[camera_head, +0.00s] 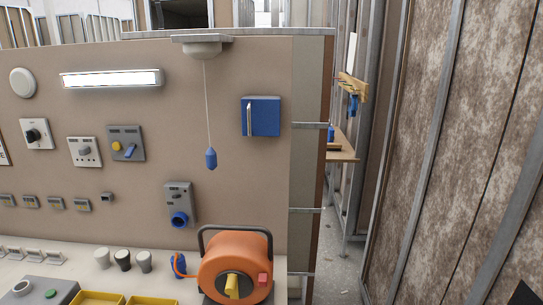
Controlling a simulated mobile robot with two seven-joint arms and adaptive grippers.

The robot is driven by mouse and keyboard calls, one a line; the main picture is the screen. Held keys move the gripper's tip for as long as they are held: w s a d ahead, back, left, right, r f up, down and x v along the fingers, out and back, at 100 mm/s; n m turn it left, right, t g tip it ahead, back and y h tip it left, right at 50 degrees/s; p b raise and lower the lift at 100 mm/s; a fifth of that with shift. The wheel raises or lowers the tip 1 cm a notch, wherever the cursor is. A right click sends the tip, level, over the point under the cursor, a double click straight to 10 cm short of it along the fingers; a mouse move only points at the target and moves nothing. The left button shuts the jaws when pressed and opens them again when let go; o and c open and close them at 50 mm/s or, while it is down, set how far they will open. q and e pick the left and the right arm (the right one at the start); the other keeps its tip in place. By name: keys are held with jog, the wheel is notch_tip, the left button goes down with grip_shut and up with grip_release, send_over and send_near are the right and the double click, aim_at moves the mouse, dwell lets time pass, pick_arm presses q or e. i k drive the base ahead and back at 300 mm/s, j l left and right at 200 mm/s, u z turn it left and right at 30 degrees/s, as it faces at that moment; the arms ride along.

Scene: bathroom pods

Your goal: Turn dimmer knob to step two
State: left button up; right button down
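A white wall plate with a round black knob (35,134) is on the beige panel at the left, and it looks like the dimmer. Its step marks are too small to read. A second pale plate (84,151) to its right carries a small grey knob and a row of dark marks below it. I cannot tell from the labels which plate is the dimmer. Neither gripper's fingers show in the head view, and nothing touches the knobs.
A grey plate with a blue lever (130,151), a blue pull-cord handle (210,158) and a blue box (261,117) share the panel. An orange cable reel (235,268), several cups and yellow trays (98,299) stand on the counter below. A dark shape shows at the bottom right corner.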

aim_at(33, 135)
jog(key=u, duration=1.35)
jog(key=i+j+z, duration=0.3)
jog(key=j+z, duration=0.35)
jog(key=i+j+z, duration=0.15)
jog(key=j+z, duration=0.15)
jog(key=i+j+z, duration=0.1)
jog(key=j+z, duration=0.2)
jog(key=j, duration=0.15)
